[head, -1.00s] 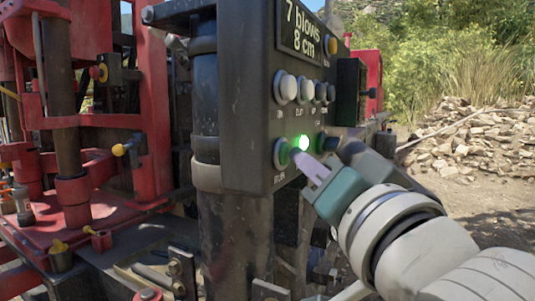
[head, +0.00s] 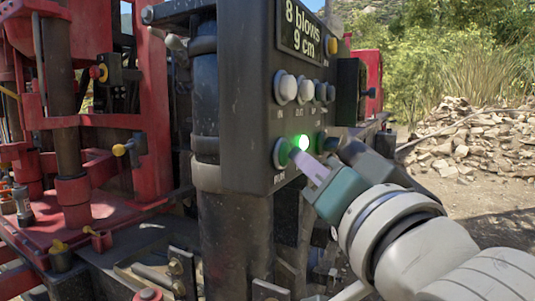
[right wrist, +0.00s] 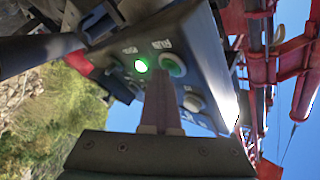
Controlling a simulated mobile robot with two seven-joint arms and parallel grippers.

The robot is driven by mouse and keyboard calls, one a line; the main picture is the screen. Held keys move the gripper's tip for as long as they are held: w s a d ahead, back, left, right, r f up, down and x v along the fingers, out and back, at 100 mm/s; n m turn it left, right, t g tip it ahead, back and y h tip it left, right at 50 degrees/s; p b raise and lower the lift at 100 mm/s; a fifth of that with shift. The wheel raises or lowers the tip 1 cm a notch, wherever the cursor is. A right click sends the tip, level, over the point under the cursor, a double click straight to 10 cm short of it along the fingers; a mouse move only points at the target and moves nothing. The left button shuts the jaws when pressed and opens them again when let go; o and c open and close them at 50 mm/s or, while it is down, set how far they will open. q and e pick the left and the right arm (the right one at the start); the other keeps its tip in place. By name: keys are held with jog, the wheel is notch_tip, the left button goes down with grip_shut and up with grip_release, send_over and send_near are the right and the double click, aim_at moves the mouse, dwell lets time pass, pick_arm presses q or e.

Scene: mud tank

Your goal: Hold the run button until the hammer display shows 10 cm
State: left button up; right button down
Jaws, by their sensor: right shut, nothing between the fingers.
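The hammer display (head: 302,31) at the top of the dark control panel reads "8 blows 9 cm". The green run button (head: 283,153) sits low on the panel's left. A green lamp (head: 301,142) beside it is lit, and this lamp also shows in the right wrist view (right wrist: 141,65). My right gripper (head: 298,157) is shut and empty, its fingertips at the run button and seemingly touching it. In the right wrist view the closed fingers (right wrist: 162,95) reach up toward the green button (right wrist: 172,64). My left gripper is not in view.
The panel (head: 238,110) also carries a row of white and grey buttons (head: 288,88) and a yellow knob (head: 333,46). Red rig machinery (head: 95,150) stands to the left. A rubble pile (head: 465,140) lies on open ground at the right.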

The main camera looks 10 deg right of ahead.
dwell(0.7)
jog(key=shift+s+d+p, duration=0.55)
jog(key=shift+d, duration=0.25)
jog(key=s+d, duration=0.1)
jog(key=s+d+p, duration=0.1)
jog(key=d+p, duration=0.1)
jog(key=d, duration=0.1)
jog(key=shift+s+d, duration=0.1)
jog(key=shift+s, duration=0.3)
